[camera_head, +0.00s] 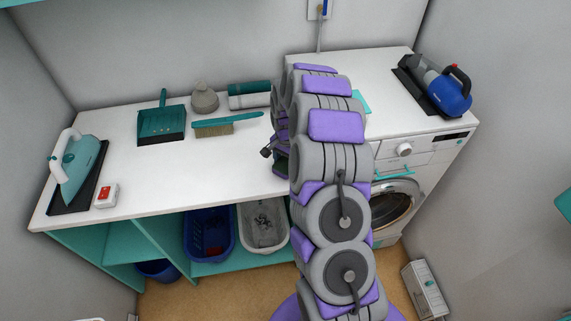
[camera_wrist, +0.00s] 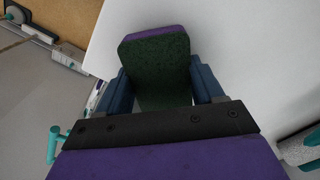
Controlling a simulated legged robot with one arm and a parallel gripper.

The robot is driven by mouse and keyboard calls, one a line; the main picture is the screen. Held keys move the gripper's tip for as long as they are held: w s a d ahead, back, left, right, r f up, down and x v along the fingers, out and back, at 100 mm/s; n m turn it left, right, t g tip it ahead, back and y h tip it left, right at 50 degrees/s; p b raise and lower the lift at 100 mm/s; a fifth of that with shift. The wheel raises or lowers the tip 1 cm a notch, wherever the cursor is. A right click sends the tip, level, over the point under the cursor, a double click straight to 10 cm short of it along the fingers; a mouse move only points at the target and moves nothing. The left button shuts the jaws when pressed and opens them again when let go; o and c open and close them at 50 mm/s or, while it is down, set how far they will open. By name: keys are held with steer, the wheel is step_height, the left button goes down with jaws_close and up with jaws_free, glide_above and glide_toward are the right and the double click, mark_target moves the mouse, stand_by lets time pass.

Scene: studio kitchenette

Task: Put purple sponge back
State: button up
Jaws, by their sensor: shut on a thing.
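The sponge (camera_wrist: 158,62) is purple with a dark green scouring side. It shows in the wrist view, upright between the two dark blue fingers of my gripper (camera_wrist: 162,84). My gripper is shut on it, with the green side facing the wrist camera. In the head view my arm hides most of the gripper. A small dark green patch (camera_head: 281,166), which looks like the sponge, shows at the arm's left side over the counter's front edge. I cannot tell whether the sponge touches the counter.
The white counter (camera_head: 232,165) has free room left of my arm. On it are an iron (camera_head: 78,165), a red-and-white box (camera_head: 105,195), a dustpan (camera_head: 162,124), a brush (camera_head: 225,125) and rolled towels (camera_head: 250,95). A handheld vacuum (camera_head: 440,85) lies over the washing machine (camera_head: 405,180).

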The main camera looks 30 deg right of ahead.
steer(key=shift+f, duration=0.55)
steer(key=shift+a+r, duration=0.1)
steer(key=shift+a, duration=0.6)
steer(key=o, duration=0.9)
steer(key=shift+a, duration=0.2)
steer(key=shift+o, duration=1.4)
steer(key=shift+d, duration=0.75)
